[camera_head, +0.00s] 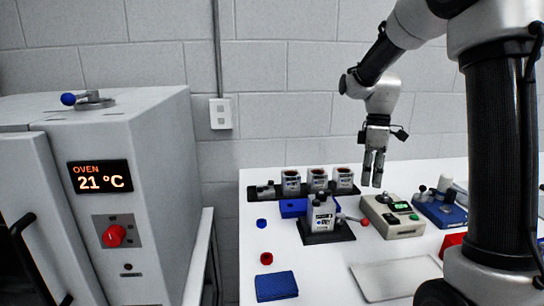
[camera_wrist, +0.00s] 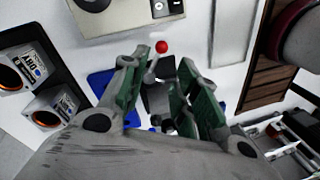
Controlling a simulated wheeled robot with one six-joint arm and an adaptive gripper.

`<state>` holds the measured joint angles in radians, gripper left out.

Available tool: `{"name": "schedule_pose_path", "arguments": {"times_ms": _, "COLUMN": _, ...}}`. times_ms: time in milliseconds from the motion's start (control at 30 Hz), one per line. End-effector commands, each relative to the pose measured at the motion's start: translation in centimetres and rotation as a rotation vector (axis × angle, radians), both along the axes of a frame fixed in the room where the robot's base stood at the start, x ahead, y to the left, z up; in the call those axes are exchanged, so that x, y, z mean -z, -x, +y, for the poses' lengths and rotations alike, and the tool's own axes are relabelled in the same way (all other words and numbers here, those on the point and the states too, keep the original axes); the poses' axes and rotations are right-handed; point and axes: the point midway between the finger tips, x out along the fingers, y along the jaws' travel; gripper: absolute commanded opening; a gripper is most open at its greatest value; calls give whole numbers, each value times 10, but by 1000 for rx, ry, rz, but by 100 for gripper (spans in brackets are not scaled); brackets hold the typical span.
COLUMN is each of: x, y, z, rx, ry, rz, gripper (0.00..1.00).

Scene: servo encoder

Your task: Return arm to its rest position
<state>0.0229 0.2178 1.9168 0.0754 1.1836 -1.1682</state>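My arm (camera_head: 381,95) reaches in from the upper right, with my gripper (camera_head: 372,183) hanging fingers down above the bench, left of the beige device with a small green display (camera_head: 392,215). The two fingers are apart, and I see nothing held between them. In the wrist view my gripper (camera_wrist: 160,68) shows two green-padded fingers with a gap. Through the gap I see a red-knobbed lever (camera_wrist: 161,47) and a dark base below, clear of the fingers as far as I can tell.
Servo-like units (camera_head: 321,213) stand on a black plate and in a rack (camera_head: 262,194) behind. A blue block (camera_head: 276,286), red cap (camera_head: 266,258), grey mat (camera_head: 394,278) and blue fixture (camera_head: 440,210) lie around. The oven (camera_head: 150,200) reads 21 °C at left. Air above the bench is open.

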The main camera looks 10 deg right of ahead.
Motion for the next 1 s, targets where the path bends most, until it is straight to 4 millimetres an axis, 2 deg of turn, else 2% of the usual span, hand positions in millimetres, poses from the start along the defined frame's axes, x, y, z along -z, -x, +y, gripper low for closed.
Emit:
{"name": "schedule_pose_path", "arguments": {"times_ms": 133, "x": 6, "y": 1, "z": -1, "rx": 198, "ry": 40, "rz": 6, "gripper": 31}}
{"name": "schedule_pose_path", "arguments": {"times_ms": 200, "x": 16, "y": 12, "z": -3, "rx": 322, "ry": 69, "rz": 28, "gripper": 31}}
{"name": "schedule_pose_path", "arguments": {"times_ms": 267, "x": 16, "y": 25, "z": -4, "rx": 433, "ry": 93, "rz": 26, "gripper": 31}}
{"name": "schedule_pose_path", "arguments": {"times_ms": 400, "x": 2, "y": 62, "z": -5, "rx": 681, "ry": 132, "rz": -14, "gripper": 31}}
{"name": "schedule_pose_path", "arguments": {"times_ms": 567, "x": -17, "y": 107, "z": -7, "rx": 905, "ry": 138, "rz": -90, "gripper": 31}}
{"name": "schedule_pose_path", "arguments": {"times_ms": 700, "x": -33, "y": 153, "z": -7, "rx": 1070, "ry": 106, "rz": -184, "gripper": 31}}
{"name": "schedule_pose_path", "arguments": {"times_ms": 833, "x": -43, "y": 192, "z": -8, "rx": 1139, "ry": 56, "rz": -278, "gripper": 31}}
{"name": "schedule_pose_path", "arguments": {"times_ms": 1000, "x": -55, "y": 220, "z": -8, "rx": 1135, "ry": -6, "rz": -382, "gripper": 31}}
